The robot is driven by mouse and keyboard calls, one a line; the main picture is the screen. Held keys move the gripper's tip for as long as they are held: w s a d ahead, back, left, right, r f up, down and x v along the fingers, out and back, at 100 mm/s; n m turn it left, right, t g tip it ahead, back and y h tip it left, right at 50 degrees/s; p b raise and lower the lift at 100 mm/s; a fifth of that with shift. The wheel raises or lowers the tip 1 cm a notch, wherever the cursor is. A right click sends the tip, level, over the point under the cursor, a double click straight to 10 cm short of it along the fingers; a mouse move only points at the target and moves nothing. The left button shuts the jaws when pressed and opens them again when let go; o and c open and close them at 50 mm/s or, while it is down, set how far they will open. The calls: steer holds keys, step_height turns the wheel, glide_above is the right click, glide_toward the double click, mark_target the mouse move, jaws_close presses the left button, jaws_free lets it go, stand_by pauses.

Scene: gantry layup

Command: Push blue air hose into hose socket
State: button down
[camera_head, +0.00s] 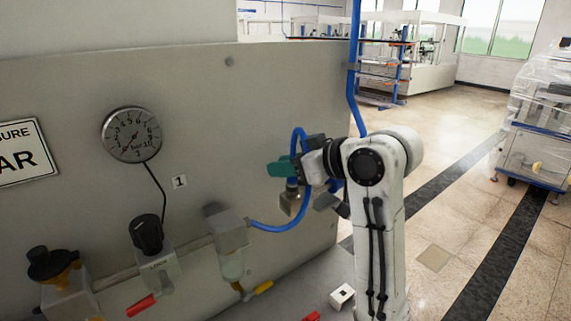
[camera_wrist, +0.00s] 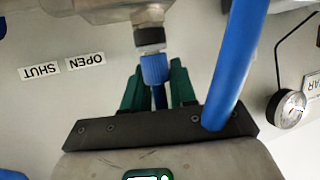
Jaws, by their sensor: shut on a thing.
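In the wrist view, my gripper (camera_wrist: 155,90) has two green fingers shut on the blue air hose (camera_wrist: 159,98). A wider blue collar (camera_wrist: 154,69) sits just past the fingertips. Its end meets or nearly meets the grey and dark hose socket (camera_wrist: 149,38), roughly in line with it. I cannot tell whether any of it is inside the socket. In the head view, green fingers of my gripper (camera_head: 281,168) show beside the panel, and the blue hose (camera_head: 285,226) loops up to them. The held end and the socket cannot be made out clearly there.
Another stretch of blue hose (camera_wrist: 236,60) crosses close in front of the wrist camera. The panel carries a gauge (camera_head: 131,135), a clear-bowled filter (camera_head: 231,262), a black knob (camera_head: 147,233) and red and yellow valve handles. Open floor lies right.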

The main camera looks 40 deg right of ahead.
steer(key=c, duration=0.8)
jaws_free()
steer(key=b+v, duration=0.1)
steer(key=v, duration=0.9)
steer(key=shift+s+d+r+b, duration=0.1)
steer(key=shift+s+b, duration=0.2)
steer(key=shift+s, duration=0.05)
